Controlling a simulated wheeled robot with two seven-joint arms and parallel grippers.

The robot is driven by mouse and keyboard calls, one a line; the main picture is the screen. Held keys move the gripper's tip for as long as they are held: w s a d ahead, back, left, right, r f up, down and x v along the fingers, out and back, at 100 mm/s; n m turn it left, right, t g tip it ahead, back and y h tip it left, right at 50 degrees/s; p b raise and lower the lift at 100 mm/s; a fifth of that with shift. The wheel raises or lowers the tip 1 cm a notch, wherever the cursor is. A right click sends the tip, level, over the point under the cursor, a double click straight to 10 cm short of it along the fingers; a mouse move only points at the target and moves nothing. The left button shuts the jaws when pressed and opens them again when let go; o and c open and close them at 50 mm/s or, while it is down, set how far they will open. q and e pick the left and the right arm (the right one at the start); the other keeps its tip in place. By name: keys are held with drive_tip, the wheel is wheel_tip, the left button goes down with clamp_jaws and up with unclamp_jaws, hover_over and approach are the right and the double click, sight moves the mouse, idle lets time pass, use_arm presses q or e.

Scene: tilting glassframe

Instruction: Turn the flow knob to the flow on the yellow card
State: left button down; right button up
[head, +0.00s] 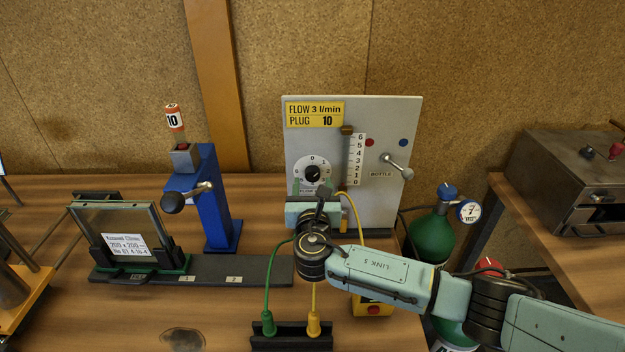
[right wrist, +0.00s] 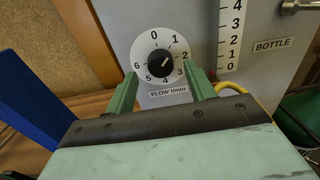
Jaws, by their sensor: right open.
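The yellow card (head: 314,114) at the panel's top left reads "FLOW 3 l/min" and "PLUG 10". Below it is the black flow knob (head: 312,173) on a white dial numbered 0 to 6. In the right wrist view the knob (right wrist: 160,64) has a white mark pointing up and right, roughly between 1 and 2. My right gripper (head: 312,189) is open in front of the dial's lower part. In the right wrist view its green fingers (right wrist: 162,71) stand apart, one on each side of the dial, with nothing between them held. My left gripper is out of view.
The grey panel (head: 405,130) carries a vertical flow scale (head: 357,158) and a bottle lever (head: 397,167) right of the dial. A blue post (head: 212,200) stands to the left. Green and yellow plugs with cables stand in front; a green bottle (head: 431,236) is at the right.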

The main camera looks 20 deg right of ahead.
sight(313, 174)
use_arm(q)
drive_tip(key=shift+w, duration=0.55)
use_arm(e)
drive_tip(key=shift+x, duration=1.45)
drive_tip(key=c, duration=1)
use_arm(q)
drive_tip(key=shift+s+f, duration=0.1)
use_arm(e)
drive_tip(key=shift+o, duration=0.2)
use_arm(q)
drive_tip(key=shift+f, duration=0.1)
